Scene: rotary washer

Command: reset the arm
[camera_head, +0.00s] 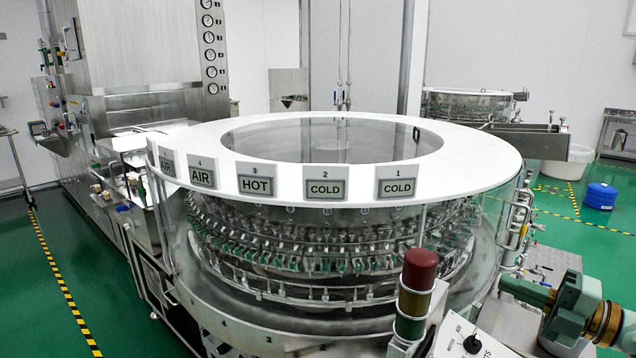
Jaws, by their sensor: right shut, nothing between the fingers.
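My right gripper (522,291) is at the lower right, at the end of my green and beige right arm, pointing left. It is shut and empty, to the right of the signal lamp and above the slanted control panel (455,340). It appears apart from the washer. My left gripper and arm are out of view. The round rotary washer (470,150) fills the middle, with a white ring top, clear sides and rows of metal holders. Its front labels read COLD, COLD, HOT, AIR and AIR.
A red, yellow and green signal lamp (414,295) stands in front of the washer. The control panel has a black knob (472,344). Metal pipes (522,210) run along the washer's right side. A blue container (599,196) sits on the green floor, which is open at right.

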